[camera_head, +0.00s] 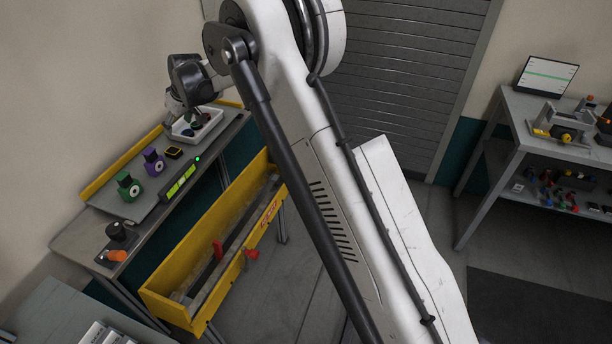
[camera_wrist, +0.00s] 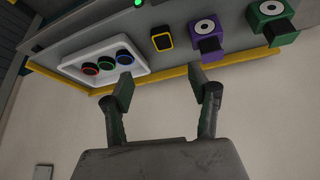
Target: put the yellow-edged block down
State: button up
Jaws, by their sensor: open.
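The yellow-edged block (camera_head: 173,152) is small and black with a yellow rim. It rests on the grey bench panel between the purple block and the white tray. In the wrist view the yellow-edged block (camera_wrist: 161,38) lies beyond my fingertips, centred between them, with no finger touching it. My gripper (camera_wrist: 161,76) is open and empty, its two fingers well apart. In the head view my wrist is above the white tray end of the bench, and the fingers are hard to make out there.
The white tray (camera_wrist: 72,69) holds red, blue and green round pieces. A purple block (camera_wrist: 205,30) and a green block (camera_wrist: 271,16) stand beside the yellow-edged block. A yellow strip (camera_head: 108,170) edges the panel by the wall. A yellow trough (camera_head: 165,305) stands in front.

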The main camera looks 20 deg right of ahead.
jog(key=s+d+r+m+h, duration=0.1)
jog(key=s+d+r, duration=0.3)
jog(key=s+r, duration=0.3)
jog(key=s+d+r+m+t, duration=0.1)
jog(key=s+d+r, duration=0.4)
jog(key=s, duration=0.3)
jog(key=s+d+r+m+h, duration=0.1)
jog(key=s+d+r, duration=0.3)
jog(key=s+r, duration=0.3)
jog(key=s+d+f+m, duration=0.1)
jog(key=s+d+f, duration=0.1)
jog(key=s, duration=0.8)
jog(key=s+d+f+m+h, duration=0.1)
jog(key=s+d, duration=0.3)
jog(key=s, duration=0.6)
jog(key=s+d+f+m+t, duration=0.1)
jog(key=s+d+f+m, duration=0.1)
jog(key=s, duration=0.9)
jog(key=shift+d+f, duration=0.55)
jog(key=shift+d, duration=0.4)
